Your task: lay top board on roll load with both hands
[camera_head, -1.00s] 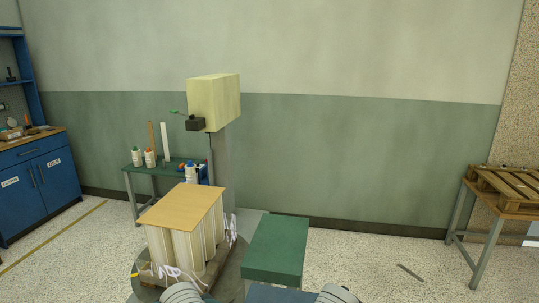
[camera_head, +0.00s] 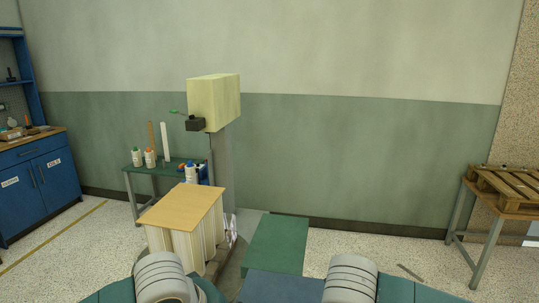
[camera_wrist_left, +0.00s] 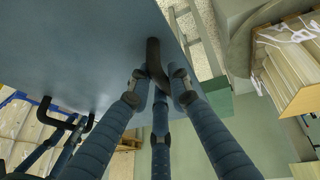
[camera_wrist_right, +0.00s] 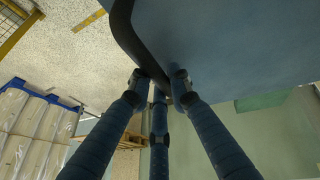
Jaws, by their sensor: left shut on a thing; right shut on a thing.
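A blue board (camera_head: 282,288) shows at the bottom middle of the head view, between my two arms. It has dark handles on it. In the left wrist view my left gripper (camera_wrist_left: 157,80) is shut on one handle (camera_wrist_left: 153,52). In the right wrist view my right gripper (camera_wrist_right: 158,86) is shut on another handle (camera_wrist_right: 128,35). Both grippers are hidden in the head view. The roll load (camera_head: 187,243) of pale upright rolls stands left of the blue board, with a tan sheet (camera_head: 183,205) lying flat on top. My left arm hides part of its base.
A green-topped table or block (camera_head: 277,240) stands just beyond the blue board. A post machine with a pale yellow head (camera_head: 214,102) rises behind the load. A green bench (camera_head: 145,168) with bottles is behind left; a table with a wooden pallet (camera_head: 512,187) is far right.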

